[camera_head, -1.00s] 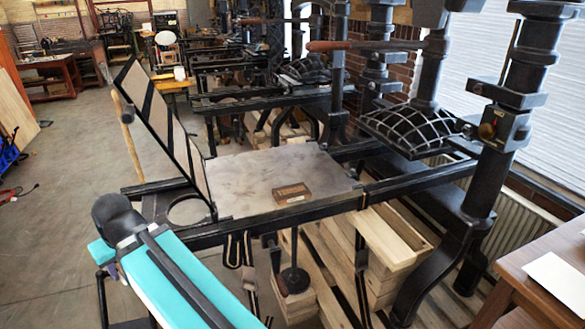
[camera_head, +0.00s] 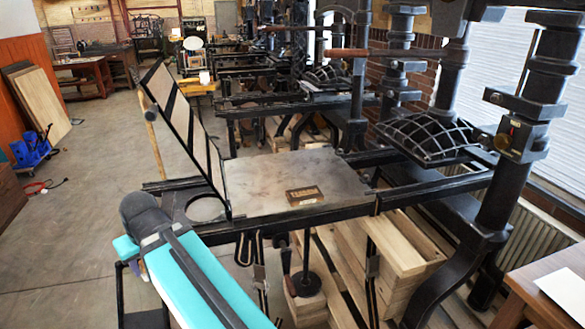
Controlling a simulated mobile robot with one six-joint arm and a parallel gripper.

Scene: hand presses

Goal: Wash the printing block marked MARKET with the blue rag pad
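A small brown block (camera_head: 305,196) lies on the flat grey bed (camera_head: 257,190) of the nearest hand press, right of the bed's middle and near its front edge. Its front face has light lettering that is too small to read, so I cannot confirm that it says MARKET. I cannot make out a blue rag pad anywhere in this view.
A slanted hinged frame (camera_head: 182,120) rises at the bed's left end. A domed black platen (camera_head: 425,135) and thick columns stand to the right. A wooden table (camera_head: 550,275) with a white sheet is at lower right. Open floor (camera_head: 75,225) lies at left.

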